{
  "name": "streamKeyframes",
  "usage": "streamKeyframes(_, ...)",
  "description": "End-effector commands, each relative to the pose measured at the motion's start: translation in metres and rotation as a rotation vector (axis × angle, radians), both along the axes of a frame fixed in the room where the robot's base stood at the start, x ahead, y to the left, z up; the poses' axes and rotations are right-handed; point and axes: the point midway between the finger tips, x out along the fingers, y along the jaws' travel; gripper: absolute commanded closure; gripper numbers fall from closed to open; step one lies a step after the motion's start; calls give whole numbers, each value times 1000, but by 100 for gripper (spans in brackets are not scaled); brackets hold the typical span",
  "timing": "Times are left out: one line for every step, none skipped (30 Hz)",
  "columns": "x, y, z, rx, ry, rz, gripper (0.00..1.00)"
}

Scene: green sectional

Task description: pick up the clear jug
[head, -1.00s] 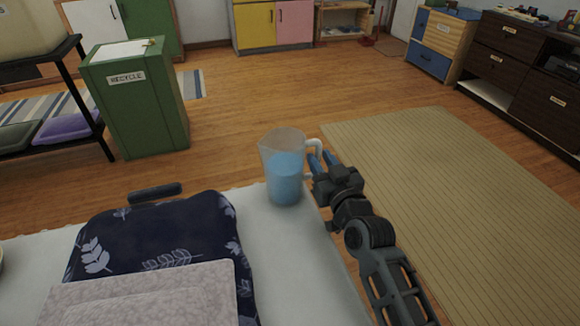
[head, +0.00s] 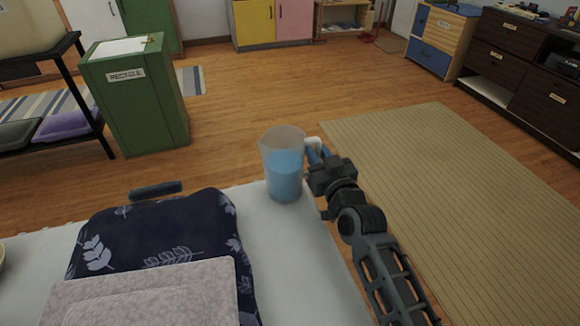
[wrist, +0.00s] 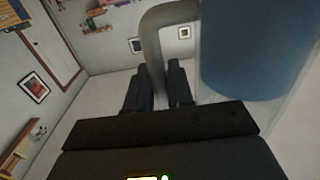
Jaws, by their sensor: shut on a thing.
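The clear jug (head: 284,172), with blue liquid inside and a pale handle on its right, stands upright at the far right corner of the white-covered table (head: 285,255). I cannot tell any gap under it. My gripper (head: 317,156) is to the right of the jug, shut on its handle (head: 314,143). In the wrist view, my two fingers (wrist: 159,82) are at the curved handle (wrist: 151,42), and the jug's body (wrist: 257,50) fills the upper right. The exact contact between fingers and handle is partly hidden.
A dark blue leaf-patterned bag (head: 160,235) and a speckled grey slab (head: 145,295) lie on the table left of the jug. A green recycle bin (head: 140,105) stands on the floor beyond. A tan mat (head: 450,190) and open floor lie to the right.

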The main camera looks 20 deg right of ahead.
Motion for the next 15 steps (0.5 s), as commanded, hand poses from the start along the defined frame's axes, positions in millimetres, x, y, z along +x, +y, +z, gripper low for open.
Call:
streamKeyframes(0, 0, 0, 0, 0, 0, 100)
streamKeyframes(0, 0, 0, 0, 0, 0, 100)
streamKeyframes(0, 0, 0, 0, 0, 0, 100)
streamKeyframes(0, 0, 0, 0, 0, 0, 100)
streamKeyframes(0, 0, 0, 0, 0, 0, 100)
streamKeyframes(0, 0, 0, 0, 0, 0, 100)
streamKeyframes(0, 0, 2, 1, -4, -1, 100)
streamKeyframes(0, 0, 2, 1, -4, -1, 100)
streamKeyframes(0, 0, 2, 1, -4, -1, 100)
streamKeyframes(0, 0, 2, 1, -4, -1, 100)
streamKeyframes(0, 0, 2, 1, -4, -1, 100)
streamKeyframes(0, 0, 2, 1, -4, -1, 100)
streamKeyframes(0, 0, 2, 1, -4, -1, 100)
streamKeyframes(0, 0, 3, 1, -4, 0, 100)
streamKeyframes(0, 0, 4, 1, -4, 0, 100)
